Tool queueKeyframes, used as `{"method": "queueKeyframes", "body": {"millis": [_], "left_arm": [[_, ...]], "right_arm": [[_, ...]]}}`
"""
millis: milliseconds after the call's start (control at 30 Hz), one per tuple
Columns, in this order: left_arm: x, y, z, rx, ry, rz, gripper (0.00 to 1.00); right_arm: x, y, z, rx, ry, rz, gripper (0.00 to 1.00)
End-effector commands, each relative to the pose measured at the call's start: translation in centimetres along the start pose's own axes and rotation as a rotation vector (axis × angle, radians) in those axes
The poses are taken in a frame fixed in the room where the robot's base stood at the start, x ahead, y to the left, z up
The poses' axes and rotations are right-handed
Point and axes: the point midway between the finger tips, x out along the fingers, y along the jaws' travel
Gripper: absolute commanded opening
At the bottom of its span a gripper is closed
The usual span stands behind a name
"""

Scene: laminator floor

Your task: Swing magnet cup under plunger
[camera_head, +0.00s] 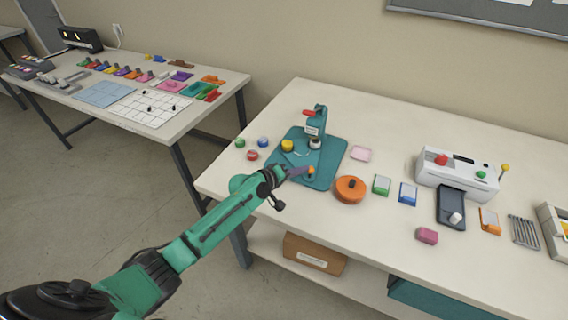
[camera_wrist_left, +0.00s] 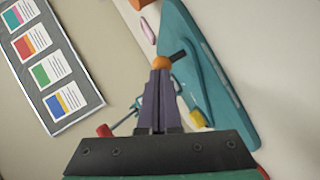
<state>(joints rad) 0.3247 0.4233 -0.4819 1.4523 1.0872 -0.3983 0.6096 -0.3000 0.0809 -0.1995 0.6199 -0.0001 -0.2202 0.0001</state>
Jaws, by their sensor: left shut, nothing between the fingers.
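A teal badge press (camera_head: 316,122) with a red handle (camera_head: 309,113) stands on a teal base plate (camera_head: 328,170) on the near table. A white round piece (camera_head: 315,144) sits below its head. A yellow cup (camera_head: 287,145) is on the base plate left of the press column. An orange knob (camera_head: 311,170) is near the plate's front edge. My left gripper (camera_head: 302,172) reaches in from the left; its fingers are shut and empty, with tips at the knob. In the left wrist view the orange knob (camera_wrist_left: 161,62) shows just at the fingertips (camera_wrist_left: 160,74); contact is unclear. The right gripper is out of view.
Red, green and blue round pieces (camera_head: 252,155) lie left of the base plate. An orange round container (camera_head: 350,189) stands close to its right. A pink dish (camera_head: 360,153) lies behind, and a white laminator (camera_head: 457,178) stands further right.

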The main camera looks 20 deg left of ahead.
Motion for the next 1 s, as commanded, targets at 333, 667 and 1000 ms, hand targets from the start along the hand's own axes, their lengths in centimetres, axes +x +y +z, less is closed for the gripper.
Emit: {"method": "queueKeyframes", "body": {"millis": [333, 667, 1000], "left_arm": [[0.66, 0.51, 0.57, 0.001, 0.000, 0.001, 0.00], [0.80, 0.56, 0.66, 0.001, 0.000, 0.000, 0.00], [0.78, 0.62, 0.64, 0.001, 0.000, 0.000, 0.00]], "right_arm": [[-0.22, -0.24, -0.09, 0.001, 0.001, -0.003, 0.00], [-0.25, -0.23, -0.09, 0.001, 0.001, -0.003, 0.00], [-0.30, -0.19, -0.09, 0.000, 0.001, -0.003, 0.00]]}}
